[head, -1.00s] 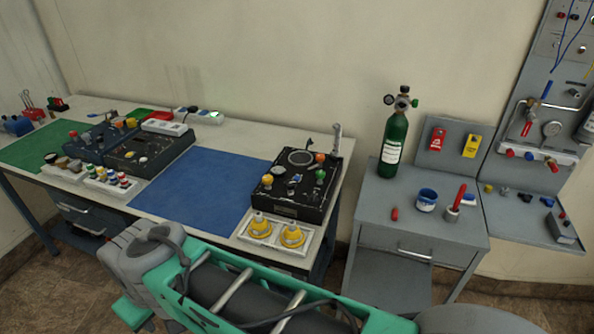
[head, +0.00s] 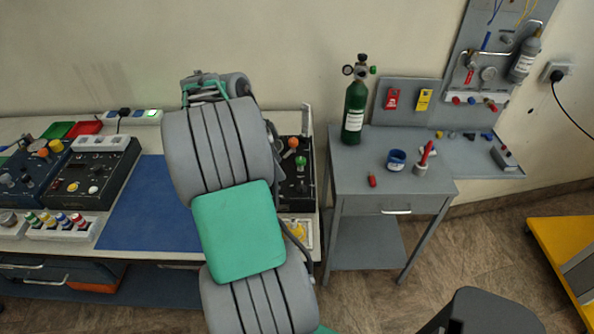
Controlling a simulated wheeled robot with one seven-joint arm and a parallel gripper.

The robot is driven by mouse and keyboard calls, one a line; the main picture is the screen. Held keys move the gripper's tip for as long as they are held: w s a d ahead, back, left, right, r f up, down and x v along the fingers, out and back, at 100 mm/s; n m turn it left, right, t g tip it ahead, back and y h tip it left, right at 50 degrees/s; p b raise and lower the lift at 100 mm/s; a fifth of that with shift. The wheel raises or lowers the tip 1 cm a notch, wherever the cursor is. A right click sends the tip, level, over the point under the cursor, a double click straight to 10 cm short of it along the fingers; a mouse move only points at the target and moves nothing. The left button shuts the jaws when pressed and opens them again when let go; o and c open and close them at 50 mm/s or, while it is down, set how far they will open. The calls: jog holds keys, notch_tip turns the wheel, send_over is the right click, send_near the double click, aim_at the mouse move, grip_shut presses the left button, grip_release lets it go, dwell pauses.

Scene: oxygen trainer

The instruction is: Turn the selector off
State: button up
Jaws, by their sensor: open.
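The black trainer box (head: 306,190) stands at the right end of the bench, and my arm covers most of it. An orange knob (head: 293,143) and a green knob (head: 300,160) show on its uncovered right strip. I cannot make out a selector on that strip; the rest of the panel is hidden. My arm rises through the middle of the head view and passes over the blue mat and the box. I cannot see the fingers of my gripper; the arm hides that end. I cannot tell whether anything touches the box.
A blue mat (head: 135,215) lies left of my arm, with another black box (head: 92,178) beyond it. Right of the bench, a grey side table (head: 350,160) holds a green oxygen cylinder (head: 354,112) and a blue-rimmed cup (head: 396,160). A yellow cart (head: 560,255) stands far right.

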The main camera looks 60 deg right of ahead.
aim_at(301, 185)
jog(key=s+d+f, duration=0.1)
jog(key=f, duration=0.1)
jog(key=s+d+f+m, duration=0.1)
jog(key=s+f, duration=0.1)
jog(key=s+d+f+m, duration=0.1)
jog(key=s+f, duration=0.1)
jog(key=shift+f+g+p, duration=0.2)
jog(key=shift+g+p, duration=0.1)
jog(key=shift+g, duration=0.1)
jog(key=shift+d+f, duration=0.1)
jog(key=shift+f, duration=0.45)
jog(key=shift+c, duration=0.5)
grip_shut()
